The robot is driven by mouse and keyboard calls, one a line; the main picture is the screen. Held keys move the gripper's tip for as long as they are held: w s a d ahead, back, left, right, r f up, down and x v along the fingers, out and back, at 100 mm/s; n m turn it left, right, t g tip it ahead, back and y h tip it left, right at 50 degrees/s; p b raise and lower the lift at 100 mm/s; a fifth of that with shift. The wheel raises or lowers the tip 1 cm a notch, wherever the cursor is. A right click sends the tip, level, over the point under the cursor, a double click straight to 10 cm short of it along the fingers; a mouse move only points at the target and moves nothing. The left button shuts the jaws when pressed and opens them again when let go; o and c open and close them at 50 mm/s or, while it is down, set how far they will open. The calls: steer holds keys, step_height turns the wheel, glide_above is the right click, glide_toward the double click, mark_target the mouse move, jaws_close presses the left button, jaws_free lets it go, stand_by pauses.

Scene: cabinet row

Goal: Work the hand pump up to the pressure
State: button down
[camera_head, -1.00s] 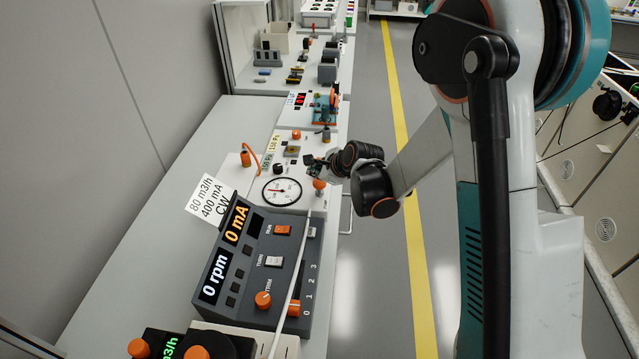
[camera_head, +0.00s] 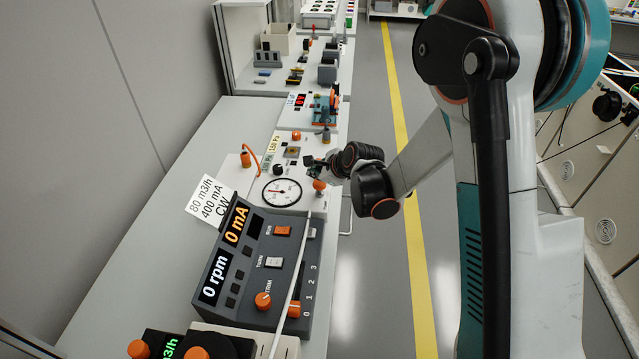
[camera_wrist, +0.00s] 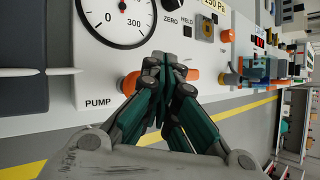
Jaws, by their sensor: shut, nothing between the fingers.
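The hand pump's orange knob (camera_head: 319,184) stands on the white panel beside the round gauge (camera_head: 282,191). In the wrist view orange parts show on both sides of my fingers, one (camera_wrist: 129,83) above the word PUMP; the middle is hidden behind the fingers. The gauge (camera_wrist: 116,18) is cut off at the top there, with 0 and 300 readable. My gripper (camera_wrist: 166,64) is shut and empty, its tips over or against the orange part; contact cannot be told. In the head view my gripper (camera_head: 313,163) is small, just above the knob.
A yellow label (camera_wrist: 213,4) ending in "50 Pa" and a black ZERO knob (camera_wrist: 172,5) lie near the gauge. A dark console (camera_head: 260,262) with displays stands in front, a white cable (camera_head: 293,285) crossing it. An aisle with a yellow line (camera_head: 418,260) is clear at right.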

mark_target(318, 185)
steer(key=shift+f, duration=0.2)
steer(key=shift+f+b, duration=0.25)
steer(key=shift+b, duration=0.25)
steer(key=shift+f+b, duration=0.9)
steer(key=shift+f, duration=0.15)
stand_by(1.0)
steer(key=shift+r, duration=0.1)
steer(key=shift+r+p, duration=0.9)
steer(key=shift+r, duration=0.5)
steer(key=shift+r, duration=0.15)
steer(key=shift+r+p, duration=1.55)
steer(key=shift+r, duration=0.8)
steer(key=shift+r, duration=0.1)
